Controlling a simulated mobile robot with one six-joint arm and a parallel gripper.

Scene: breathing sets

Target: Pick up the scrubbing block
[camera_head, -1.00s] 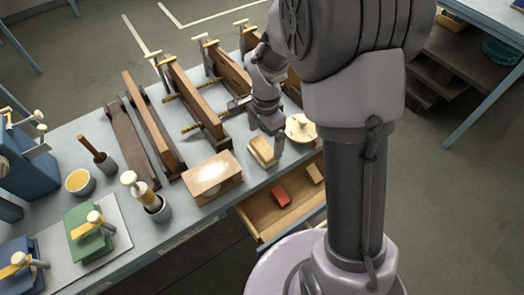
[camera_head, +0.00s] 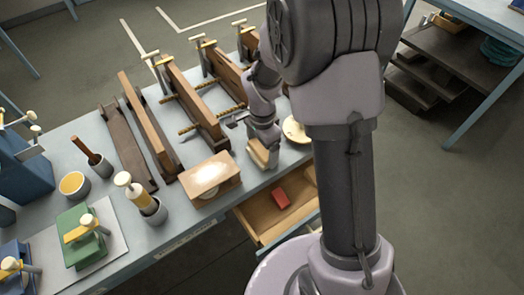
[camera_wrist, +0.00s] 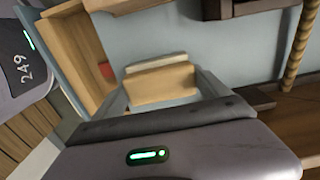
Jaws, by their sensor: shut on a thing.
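The scrubbing block (camera_head: 260,154) is a small light-wood block with a paler layer, at the front edge of the bench above the open drawer. In the wrist view it shows as a tan block (camera_wrist: 162,86) between the two fingers. My gripper (camera_head: 264,144) is over the block from above and shut on it, one finger at each side. My gripper (camera_wrist: 160,92) hides part of the block in the head view. I cannot tell whether its underside is clear of the bench.
The open drawer (camera_head: 250,217) below holds a red block (camera_head: 281,199). A wooden box-like block (camera_head: 210,178) stands left of my gripper, a round pale disc (camera_head: 295,130) right of it. Clamped wooden boards (camera_head: 193,100) fill the bench behind. Cups and a green vise-like block (camera_head: 83,236) stand left.

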